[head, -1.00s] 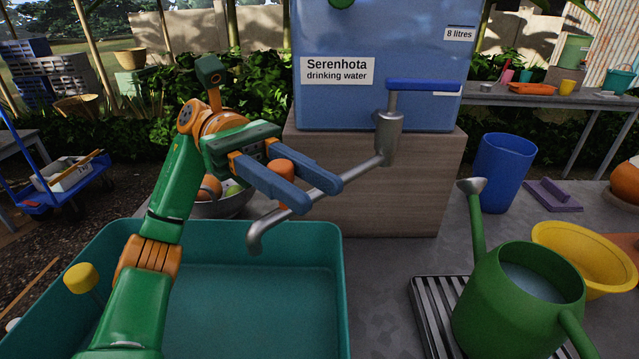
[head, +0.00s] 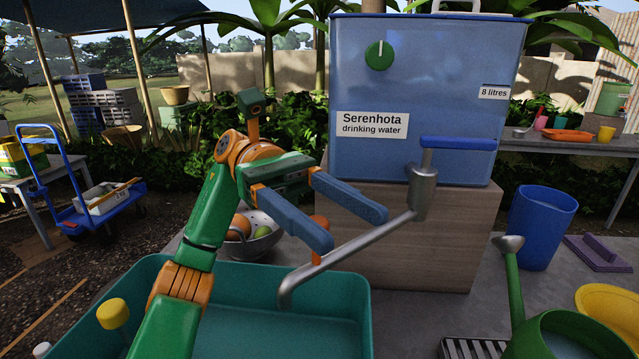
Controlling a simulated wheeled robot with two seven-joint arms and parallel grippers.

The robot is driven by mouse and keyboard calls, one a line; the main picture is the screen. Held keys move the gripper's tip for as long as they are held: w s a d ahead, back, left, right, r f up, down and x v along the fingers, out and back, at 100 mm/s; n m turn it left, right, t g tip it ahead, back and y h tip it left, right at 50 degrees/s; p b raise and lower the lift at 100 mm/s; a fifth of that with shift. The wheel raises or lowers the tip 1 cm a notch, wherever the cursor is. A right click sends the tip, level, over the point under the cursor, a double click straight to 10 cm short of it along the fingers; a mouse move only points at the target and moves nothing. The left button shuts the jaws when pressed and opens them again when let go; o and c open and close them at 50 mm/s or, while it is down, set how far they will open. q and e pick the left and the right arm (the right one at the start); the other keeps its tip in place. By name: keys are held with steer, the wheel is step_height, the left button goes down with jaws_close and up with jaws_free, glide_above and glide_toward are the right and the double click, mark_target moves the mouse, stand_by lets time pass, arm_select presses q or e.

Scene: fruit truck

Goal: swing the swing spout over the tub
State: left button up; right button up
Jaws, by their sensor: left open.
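The swing spout (head: 352,247) is a grey metal tube running from the tap body (head: 422,190) on the blue water tank (head: 428,60) down and left. Its bent outlet end hangs over the right part of the teal tub (head: 345,298). A blue lever (head: 458,143) sits on top of the tap. My left gripper (head: 350,229) is open, with its two blue fingers pointing right and toward the camera. The fingers are above the spout's middle in the picture; I cannot tell whether they touch it. My right gripper is not in view.
A metal bowl of fruit (head: 262,240) stands behind the tub. A wooden block (head: 450,240) carries the tank. A green watering can (head: 570,337), a blue bucket (head: 541,225) and a yellow bowl (head: 607,303) stand at the right. A yellow knob (head: 113,313) is at the tub's left.

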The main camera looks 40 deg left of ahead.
arm_select(q)
steer(key=s+d+r, duration=0.7)
steer(key=s+r, duration=0.3)
steer(key=s, duration=0.2)
steer(key=shift+d+r+b, duration=0.15)
steer(key=shift+d+b, duration=0.05)
steer(key=shift+b, duration=0.15)
